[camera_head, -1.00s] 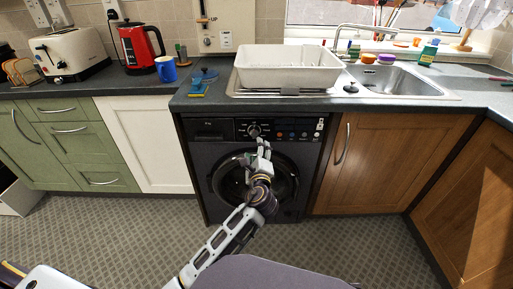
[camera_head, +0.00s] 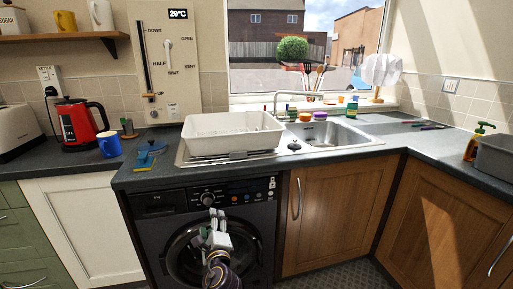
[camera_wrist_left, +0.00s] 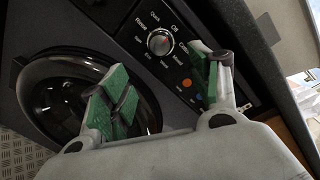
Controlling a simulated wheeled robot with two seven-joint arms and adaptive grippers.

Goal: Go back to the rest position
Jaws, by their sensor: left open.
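My left gripper (camera_head: 214,218) is in front of the dark washing machine (camera_head: 157,232), just below its control dial (camera_head: 207,199). In the left wrist view the gripper (camera_wrist_left: 160,90) shows two green-padded fingers spread apart with nothing between them. Behind them are the machine's dial (camera_wrist_left: 160,42) and its round door (camera_wrist_left: 62,95). The fingers look apart from the panel, but the exact gap cannot be told. My right gripper is not in view.
The worktop above holds a white dish tub (camera_head: 232,134), a red kettle (camera_head: 76,126), a blue mug (camera_head: 109,145) and a sink (camera_head: 325,134). Wooden cupboards (camera_head: 338,205) stand to the right. A wall panel (camera_head: 167,65) with levers hangs behind the worktop.

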